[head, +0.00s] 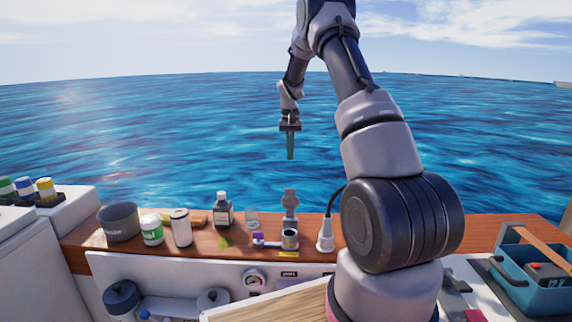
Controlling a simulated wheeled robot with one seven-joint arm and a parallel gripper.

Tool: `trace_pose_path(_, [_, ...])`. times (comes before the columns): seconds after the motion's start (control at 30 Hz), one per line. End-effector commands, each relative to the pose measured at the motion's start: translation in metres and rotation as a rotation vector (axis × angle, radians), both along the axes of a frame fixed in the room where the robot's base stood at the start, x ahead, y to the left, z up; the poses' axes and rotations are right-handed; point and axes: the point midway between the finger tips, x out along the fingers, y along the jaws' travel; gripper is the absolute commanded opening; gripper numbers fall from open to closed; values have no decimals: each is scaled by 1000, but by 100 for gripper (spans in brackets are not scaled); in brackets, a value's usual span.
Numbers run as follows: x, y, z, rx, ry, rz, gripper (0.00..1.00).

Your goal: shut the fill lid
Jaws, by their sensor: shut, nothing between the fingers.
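The fill lid (289,198) is a small grey flap standing upright, open, at the back of the round fill neck (289,239) on the wooden counter. The neck's dark opening shows, with a yellow label (289,254) below it. My gripper (290,157) points straight down, high above the counter and above the lid in the picture. Its narrow teal fingers are together and empty. A clear gap shows between the fingertips and the lid; how far apart they are in depth I cannot tell.
A dark bottle (223,210), a clear glass (252,218) and a purple-and-white item (259,239) stand left of the neck. A white plug with a black cable (326,235) stands close on its right. Cans (181,228) and a pot (119,222) are further left. A blue toolbox (535,288) is far right.

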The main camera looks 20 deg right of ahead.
Motion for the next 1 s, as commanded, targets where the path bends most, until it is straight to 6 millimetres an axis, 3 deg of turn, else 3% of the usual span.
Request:
trace_pose_path(0.4, [-7,3,-87,1,4,0,0])
trace_pose_path(0.63, [-35,15,-91,1,2,1,0])
trace_pose_path(1.0, [-43,18,-93,0,0,0,0])
